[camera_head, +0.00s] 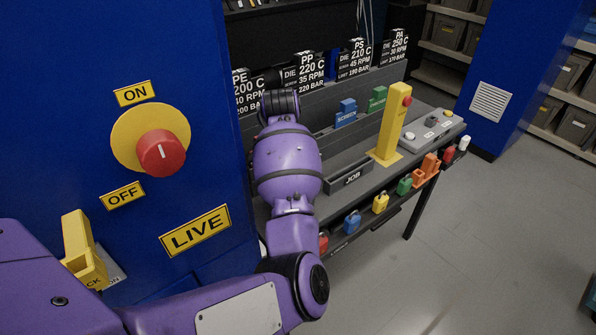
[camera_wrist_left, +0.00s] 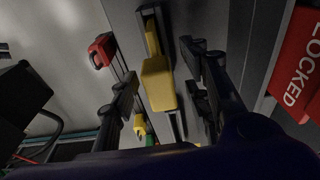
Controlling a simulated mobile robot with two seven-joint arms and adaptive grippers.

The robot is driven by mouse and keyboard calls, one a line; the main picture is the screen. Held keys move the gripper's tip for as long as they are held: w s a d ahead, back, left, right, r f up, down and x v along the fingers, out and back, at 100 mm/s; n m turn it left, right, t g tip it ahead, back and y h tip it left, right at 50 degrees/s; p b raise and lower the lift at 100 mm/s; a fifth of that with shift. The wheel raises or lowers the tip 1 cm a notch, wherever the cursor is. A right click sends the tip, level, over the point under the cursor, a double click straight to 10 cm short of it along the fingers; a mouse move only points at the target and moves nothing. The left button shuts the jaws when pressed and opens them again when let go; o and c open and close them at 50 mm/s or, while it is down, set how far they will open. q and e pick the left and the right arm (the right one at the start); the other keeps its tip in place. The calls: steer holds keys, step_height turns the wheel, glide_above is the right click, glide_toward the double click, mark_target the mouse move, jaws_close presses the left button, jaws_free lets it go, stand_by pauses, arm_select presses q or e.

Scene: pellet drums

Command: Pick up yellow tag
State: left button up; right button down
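A yellow tag (camera_wrist_left: 158,84) with a narrower upper part hangs against a grey surface in the left wrist view. My left gripper (camera_wrist_left: 160,66) is open, with one dark finger on each side of the tag. Gaps show between the fingers and the tag, and I see no contact. In the head view my purple left arm (camera_head: 287,165) reaches over the grey bench; its gripper and the tag are hidden there. My right gripper is in neither view.
A red tag marked LOCKED (camera_wrist_left: 297,66) is close on the right in the wrist view. A red padlock (camera_wrist_left: 102,50) is at upper left. The bench has a yellow post (camera_head: 391,125) and a JOB tray (camera_head: 350,178). A blue cabinet (camera_head: 190,55) stands left.

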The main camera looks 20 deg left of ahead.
arm_select(q)
jaws_close()
steer(key=shift+r, duration=0.15)
